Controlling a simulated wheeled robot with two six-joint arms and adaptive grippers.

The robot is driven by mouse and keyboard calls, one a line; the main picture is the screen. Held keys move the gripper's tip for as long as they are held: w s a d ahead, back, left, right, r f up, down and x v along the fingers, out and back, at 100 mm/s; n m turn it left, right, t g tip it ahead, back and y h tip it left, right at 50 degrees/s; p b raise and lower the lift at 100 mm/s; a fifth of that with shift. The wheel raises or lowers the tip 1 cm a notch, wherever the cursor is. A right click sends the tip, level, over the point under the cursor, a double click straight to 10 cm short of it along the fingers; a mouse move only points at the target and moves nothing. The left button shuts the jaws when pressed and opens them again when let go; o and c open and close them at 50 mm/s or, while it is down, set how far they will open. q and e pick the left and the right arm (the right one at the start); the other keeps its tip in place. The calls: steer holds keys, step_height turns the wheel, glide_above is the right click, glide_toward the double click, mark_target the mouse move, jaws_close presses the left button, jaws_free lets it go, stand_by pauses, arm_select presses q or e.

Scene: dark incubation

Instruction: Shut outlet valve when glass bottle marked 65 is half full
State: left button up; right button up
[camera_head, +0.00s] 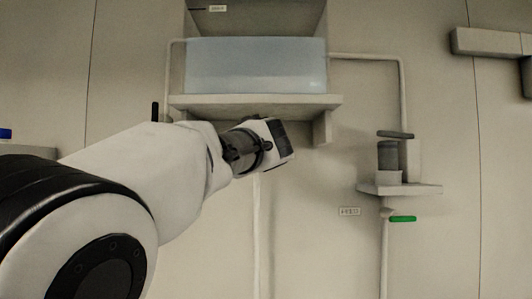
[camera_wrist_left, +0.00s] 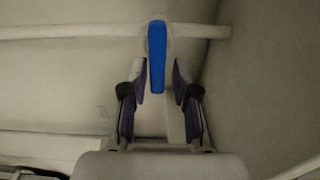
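In the left wrist view, a blue valve handle (camera_wrist_left: 157,55) stands upright in front of a pale pipe. My left gripper (camera_wrist_left: 158,82) is open, its two dark fingers on either side of the handle's lower part. A small gap shows between the handle and each finger. In the head view my left arm reaches in from the left, ending near the tank shelf, and I cannot make out its fingers. A green valve handle (camera_head: 403,219) lies level on the right-hand pipe. I cannot make out a glass bottle marked 65. My right gripper is not in view.
A clear tank of pale blue liquid (camera_head: 256,65) stands on a wall shelf (camera_head: 250,102). A grey cylindrical device (camera_head: 388,155) sits on a small ledge (camera_head: 420,189) at right. A wall label (camera_head: 349,211) is too small to read. A small blue item (camera_head: 5,133) shows at the left edge.

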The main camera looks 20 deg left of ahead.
arm_select(q)
steer(key=shift+w+a+f, duration=0.2)
